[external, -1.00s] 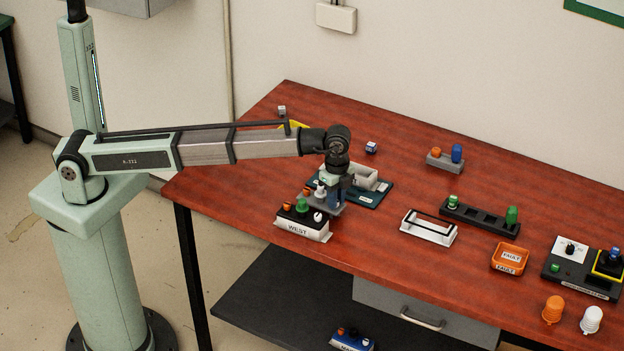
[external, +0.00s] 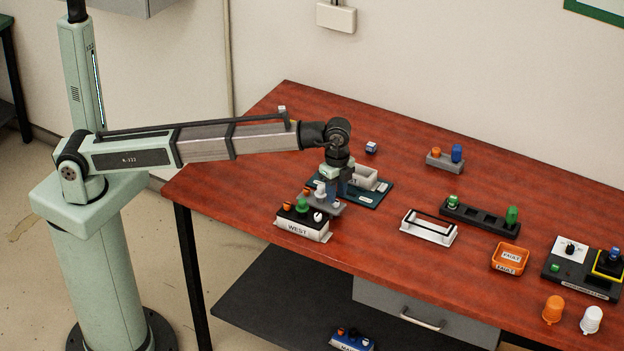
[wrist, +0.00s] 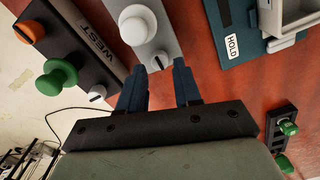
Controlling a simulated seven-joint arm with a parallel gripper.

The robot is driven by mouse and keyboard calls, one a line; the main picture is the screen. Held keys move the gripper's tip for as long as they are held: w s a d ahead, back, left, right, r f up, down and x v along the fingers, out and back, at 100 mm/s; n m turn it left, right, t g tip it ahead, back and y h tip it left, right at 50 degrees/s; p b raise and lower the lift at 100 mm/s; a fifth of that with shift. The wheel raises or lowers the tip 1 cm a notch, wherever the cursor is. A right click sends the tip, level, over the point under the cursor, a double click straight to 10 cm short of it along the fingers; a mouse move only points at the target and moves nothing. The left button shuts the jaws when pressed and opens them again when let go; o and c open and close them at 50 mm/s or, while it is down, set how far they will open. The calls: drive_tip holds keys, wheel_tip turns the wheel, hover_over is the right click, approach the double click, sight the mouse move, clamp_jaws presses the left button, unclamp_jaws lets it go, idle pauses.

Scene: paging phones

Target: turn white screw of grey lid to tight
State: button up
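The grey lid (external: 325,207) lies beside the WEST box. In the wrist view, the large white knob (wrist: 138,25) stands upper left of my gripper (wrist: 164,72). I see no contact with the screw. In the external view my gripper (external: 338,190) is over the lid's right end, pointing down.
The black WEST box (external: 303,224), with orange, green (wrist: 58,78) and white knobs, is close on the left. A dark teal HOLD tray (external: 372,194) with a pale bin is just behind. A white holder (external: 429,228) stands to the right, with red tabletop between.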

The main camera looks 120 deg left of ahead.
wheel_tip(320, 180, up, 11)
drive_tip(key=shift+r, duration=0.2)
idle(0.5)
